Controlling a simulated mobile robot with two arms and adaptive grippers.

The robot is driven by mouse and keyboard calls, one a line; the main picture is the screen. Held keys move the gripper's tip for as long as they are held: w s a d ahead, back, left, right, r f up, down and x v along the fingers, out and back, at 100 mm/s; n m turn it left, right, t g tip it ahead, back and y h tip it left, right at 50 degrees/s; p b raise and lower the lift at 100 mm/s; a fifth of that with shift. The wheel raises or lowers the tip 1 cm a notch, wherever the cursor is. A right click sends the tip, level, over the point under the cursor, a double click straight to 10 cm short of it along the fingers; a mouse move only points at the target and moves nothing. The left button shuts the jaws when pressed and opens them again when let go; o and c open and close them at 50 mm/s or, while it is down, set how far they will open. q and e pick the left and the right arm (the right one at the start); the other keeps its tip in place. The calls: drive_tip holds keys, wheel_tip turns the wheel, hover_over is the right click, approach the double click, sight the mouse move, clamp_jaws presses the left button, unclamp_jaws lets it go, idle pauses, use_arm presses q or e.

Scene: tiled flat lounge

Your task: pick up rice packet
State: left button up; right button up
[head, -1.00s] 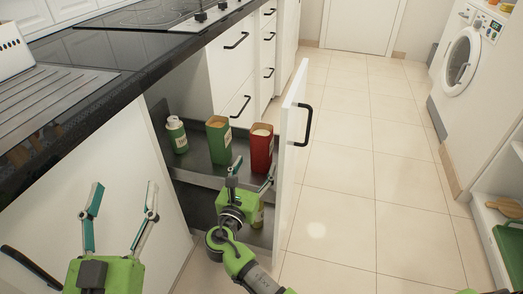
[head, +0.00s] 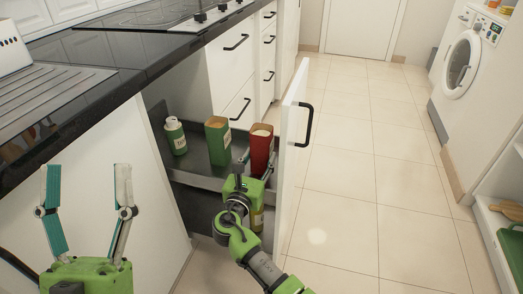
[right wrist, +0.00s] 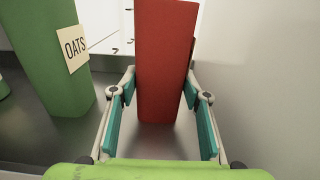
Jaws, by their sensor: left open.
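A tall red packet (head: 261,150) stands upright in the pulled-out drawer; it also fills the middle of the right wrist view (right wrist: 165,60). No label shows on its visible sides, so I cannot read whether it is rice. My right gripper (head: 257,166) is at its near side. In the right wrist view my right gripper (right wrist: 160,88) is open, with one finger on each side of the red packet and no clear contact. My left gripper (head: 87,172) is open and empty, in front of the white cabinet below the counter.
A green packet (head: 218,142), labelled OATS in the right wrist view (right wrist: 45,65), stands left of the red one. A green jar (head: 176,137) stands further left. The drawer front (head: 290,160) is close on the right. The tiled floor beyond is clear.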

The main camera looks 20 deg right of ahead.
drive_tip(key=c, duration=0.6)
drive_tip(key=shift+r, duration=0.15)
